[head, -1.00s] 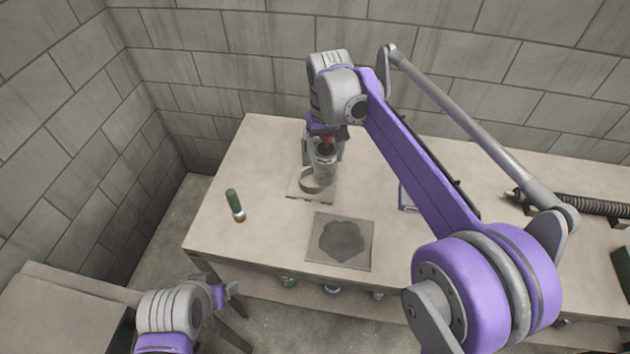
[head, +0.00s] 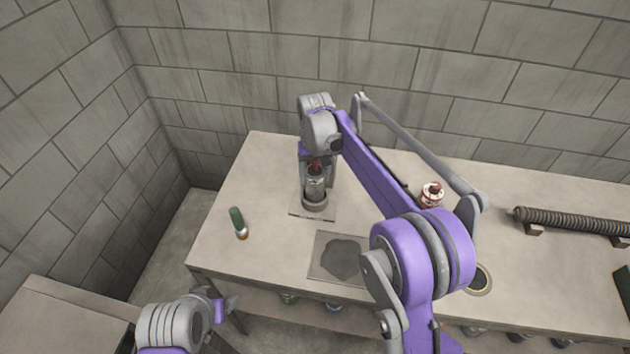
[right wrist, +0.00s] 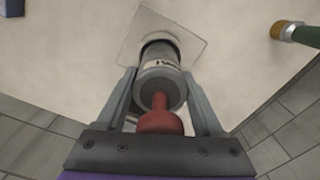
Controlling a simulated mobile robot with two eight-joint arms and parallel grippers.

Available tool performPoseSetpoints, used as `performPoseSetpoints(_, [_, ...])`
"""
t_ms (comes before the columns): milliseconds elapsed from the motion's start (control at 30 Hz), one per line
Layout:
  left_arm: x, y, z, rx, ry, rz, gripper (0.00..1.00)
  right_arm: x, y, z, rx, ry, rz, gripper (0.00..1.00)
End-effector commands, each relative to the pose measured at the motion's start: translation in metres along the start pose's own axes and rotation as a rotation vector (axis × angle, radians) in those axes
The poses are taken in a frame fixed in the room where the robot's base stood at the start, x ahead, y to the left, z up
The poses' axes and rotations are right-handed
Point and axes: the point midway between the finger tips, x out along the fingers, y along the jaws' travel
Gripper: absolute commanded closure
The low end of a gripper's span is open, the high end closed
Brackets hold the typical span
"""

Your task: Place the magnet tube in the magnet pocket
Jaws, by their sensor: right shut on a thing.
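The magnet tube (head: 315,187) is a grey cylinder with a red knob. My right gripper (head: 314,172) is shut on it and holds it roughly upright. The pocket, a grey ring (head: 317,206) on a thin square plate (head: 298,215), is right under the tube. I cannot tell how deep the tube sits in the ring. My left gripper (head: 228,304) is low at the left, away from the table; its jaws are unclear.
A green tube with an orange band (head: 238,222) lies on the table to the left. A flat plate with a dark patch (head: 322,268) is nearer. A red-and-white round part (head: 432,194) and a ribbed coil (head: 570,219) are to the right. The table's left part is mostly clear.

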Motion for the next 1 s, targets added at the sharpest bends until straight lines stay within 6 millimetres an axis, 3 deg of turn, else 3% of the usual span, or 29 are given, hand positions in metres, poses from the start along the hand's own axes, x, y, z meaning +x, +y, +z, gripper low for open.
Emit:
performPoseSetpoints(133, [0.001, 0.0, 0.001, 0.0, -0.001, 0.0, 0.29, 0.02, 0.0, 0.0, 0.0, 0.0, 0.0, 1.0])
performPoseSetpoints(500, [0.003, 0.0, 0.003, 0.0, -0.002, 0.0, 0.29, 0.026, 0.0, 0.0, 0.0, 0.0, 0.0, 1.0])
performPoseSetpoints(533, [0.003, 0.0, 0.003, 0.0, -0.002, 0.0, 0.29, 0.026, 0.0, 0.0, 0.0, 0.0, 0.0, 0.29])
performPoseSetpoints(700, [0.002, 0.0, 0.002, 0.0, -0.002, 0.0, 0.29, 0.025, 0.0, 0.0, 0.0, 0.0, 0.0, 0.01])
performPoseSetpoints(1000, [0.001, 0.0, 0.001, 0.0, -0.001, 0.0, 0.29, 0.023, 0.0, 0.0, 0.0, 0.0, 0.0, 0.01])
